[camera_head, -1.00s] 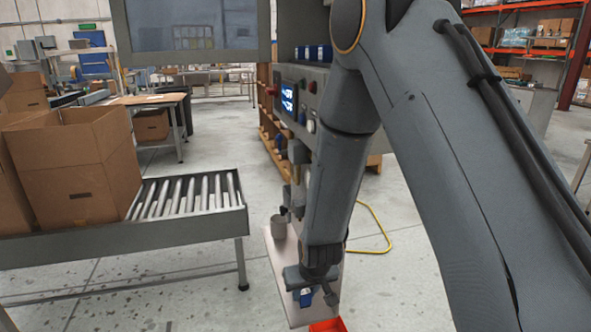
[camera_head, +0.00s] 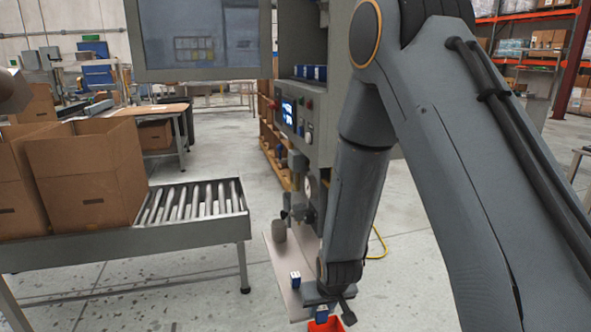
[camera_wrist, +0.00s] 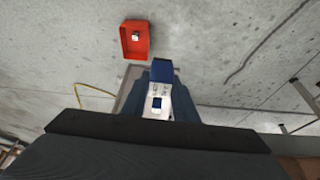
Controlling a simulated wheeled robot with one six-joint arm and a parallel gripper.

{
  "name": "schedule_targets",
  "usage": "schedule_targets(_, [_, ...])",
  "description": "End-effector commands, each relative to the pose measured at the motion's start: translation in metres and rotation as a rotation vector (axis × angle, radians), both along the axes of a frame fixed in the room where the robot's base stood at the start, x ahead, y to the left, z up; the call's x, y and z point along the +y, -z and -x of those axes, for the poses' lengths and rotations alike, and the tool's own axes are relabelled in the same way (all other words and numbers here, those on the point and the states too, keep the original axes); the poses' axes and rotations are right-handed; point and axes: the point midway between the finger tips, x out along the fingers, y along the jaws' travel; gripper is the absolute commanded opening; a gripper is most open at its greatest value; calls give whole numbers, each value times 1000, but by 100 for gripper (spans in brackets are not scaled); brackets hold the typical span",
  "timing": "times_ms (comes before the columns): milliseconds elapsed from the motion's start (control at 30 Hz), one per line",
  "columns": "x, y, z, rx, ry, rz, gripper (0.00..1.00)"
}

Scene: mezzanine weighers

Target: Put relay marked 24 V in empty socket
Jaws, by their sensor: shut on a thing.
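My gripper (camera_head: 322,300) is low in the head view, above the near end of a pale ledge (camera_head: 281,262). It is shut on a blue-and-white relay (camera_head: 321,313), which also shows between the jaws in the wrist view (camera_wrist: 162,73). Its markings are too small to read. Another small blue-and-white relay (camera_head: 295,279) stands on the ledge just left of my gripper. Several blue relays (camera_head: 311,72) sit in a row in the grey cabinet (camera_head: 340,60). I cannot make out an empty socket; my arm hides part of the cabinet.
A red bin (camera_head: 328,325) lies below my gripper; the wrist view (camera_wrist: 124,42) shows a small item inside. A roller conveyor (camera_head: 150,232) with cardboard boxes (camera_head: 88,175) stands at left. A yellow cable (camera_head: 378,242) lies on the floor.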

Motion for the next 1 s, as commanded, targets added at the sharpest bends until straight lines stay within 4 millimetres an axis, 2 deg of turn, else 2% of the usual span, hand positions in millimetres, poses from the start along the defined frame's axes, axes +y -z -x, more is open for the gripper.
schedule_targets(233, [-48,-24,21,2,76,3,4])
schedule_targets(400, [-90,-46,47,3,148,1,4])
schedule_targets(500, [-108,-56,59,2,179,-1,4])
schedule_targets(700, [-125,-64,72,2,212,-4,4])
schedule_targets(1000, [-128,-60,74,3,217,-5,4])
